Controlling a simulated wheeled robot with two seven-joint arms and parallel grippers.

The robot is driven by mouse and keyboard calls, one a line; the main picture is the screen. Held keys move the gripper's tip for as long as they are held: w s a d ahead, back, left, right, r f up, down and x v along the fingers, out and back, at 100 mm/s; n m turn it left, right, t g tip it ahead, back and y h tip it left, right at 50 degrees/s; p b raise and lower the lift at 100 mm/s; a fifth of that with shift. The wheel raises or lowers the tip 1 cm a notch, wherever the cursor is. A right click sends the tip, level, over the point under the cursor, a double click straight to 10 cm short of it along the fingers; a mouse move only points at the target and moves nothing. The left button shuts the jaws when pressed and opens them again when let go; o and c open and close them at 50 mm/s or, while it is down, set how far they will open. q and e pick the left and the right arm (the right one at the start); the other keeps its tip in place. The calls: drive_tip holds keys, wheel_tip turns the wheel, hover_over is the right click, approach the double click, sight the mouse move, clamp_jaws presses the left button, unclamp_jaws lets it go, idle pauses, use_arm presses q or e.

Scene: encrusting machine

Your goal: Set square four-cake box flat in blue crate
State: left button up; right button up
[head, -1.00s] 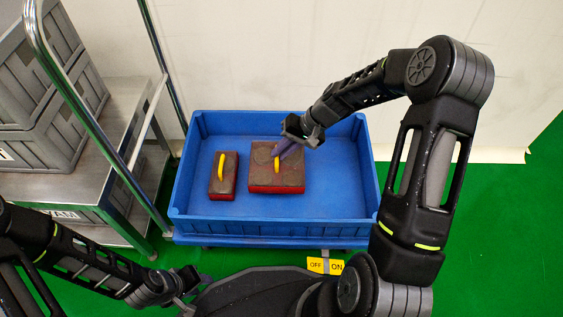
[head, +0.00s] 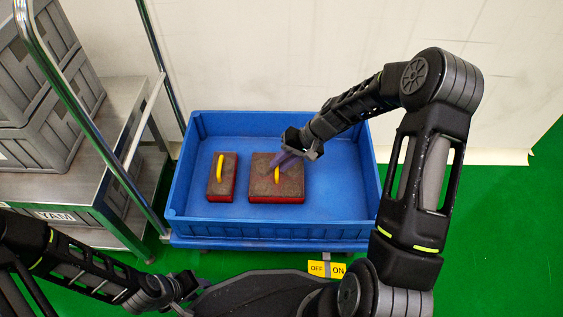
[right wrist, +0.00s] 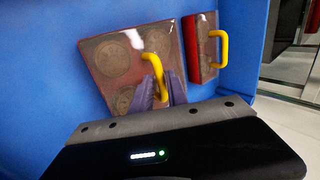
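The square four-cake box (head: 262,186) has a clear top over round brown cakes, red sides and a yellow handle. It appears to lie flat on the floor of the blue crate (head: 330,226), near its middle. It also shows in the right wrist view (right wrist: 112,62), where one corner is hidden by my fingers. My right gripper (head: 284,162) is over this box. Its purple fingers (right wrist: 160,82) stand apart on either side of the yellow handle, with the handle between them. My left gripper (head: 190,285) is outside the crate at the front left; its fingers are too small to read.
A narrower red box (head: 222,178) with a yellow handle lies to the left in the crate, a small gap away. The crate's right side is free. A metal cart (head: 90,185) with grey bins (head: 40,120) stands at the left. An OFF/ON label (head: 327,269) is in front.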

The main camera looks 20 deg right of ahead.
drive_tip(key=shift+o, duration=1.2)
drive_tip(key=shift+r, duration=0.3)
drive_tip(key=p+v, duration=0.5)
drive_tip(key=v, duration=0.6)
drive_tip(key=shift+d+r, duration=0.25)
drive_tip(key=shift+r, duration=0.05)
drive_tip(key=shift+s+a, duration=0.1)
drive_tip(key=shift+s, duration=0.15)
